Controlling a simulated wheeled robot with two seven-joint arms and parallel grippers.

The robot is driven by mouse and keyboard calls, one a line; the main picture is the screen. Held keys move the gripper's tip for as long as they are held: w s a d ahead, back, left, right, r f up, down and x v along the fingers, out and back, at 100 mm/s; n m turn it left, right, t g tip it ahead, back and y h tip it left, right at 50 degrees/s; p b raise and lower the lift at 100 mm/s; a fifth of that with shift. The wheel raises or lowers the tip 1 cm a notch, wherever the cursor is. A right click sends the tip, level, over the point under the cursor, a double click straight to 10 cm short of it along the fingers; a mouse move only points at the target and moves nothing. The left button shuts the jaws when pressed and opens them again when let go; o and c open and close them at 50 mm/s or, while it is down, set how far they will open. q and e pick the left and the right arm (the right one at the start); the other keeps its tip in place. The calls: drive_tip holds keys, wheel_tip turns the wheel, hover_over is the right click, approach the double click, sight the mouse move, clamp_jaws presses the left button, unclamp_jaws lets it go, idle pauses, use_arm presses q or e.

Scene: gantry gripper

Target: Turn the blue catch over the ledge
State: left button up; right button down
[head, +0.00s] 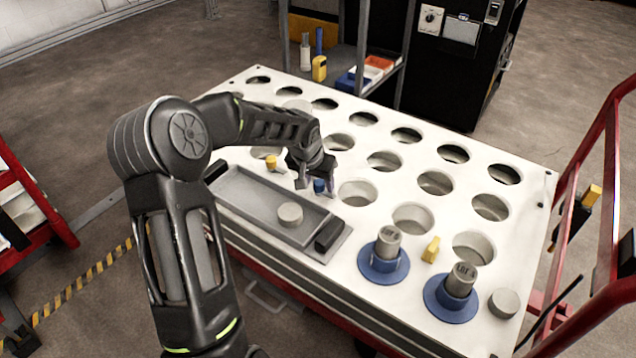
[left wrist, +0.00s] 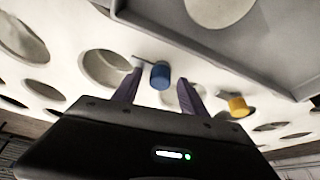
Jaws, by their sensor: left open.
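The blue catch (head: 319,186) is a small blue knob on the white perforated table top, just behind the grey tray (head: 242,208). In the left wrist view the blue catch (left wrist: 160,75) has a thin metal tongue (left wrist: 143,60) that points left, not over the tray's edge (left wrist: 225,70), which I take for the ledge. My left gripper (head: 315,184) is open and low, with one finger on each side of the blue knob. In the left wrist view the fingers (left wrist: 160,84) flank the knob with gaps. My right gripper is not in view.
A yellow catch (head: 271,162) stands farther left along the tray. The tray holds a round pale disc (head: 290,214) and has black handles. Two grey cylinders stand in blue rings (head: 384,262) at the right. A yellow block (head: 431,249) is between them. Open holes fill the table top.

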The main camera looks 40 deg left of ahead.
use_arm(q)
clamp_jaws()
idle(0.5)
drive_tip(key=shift+r, duration=0.1)
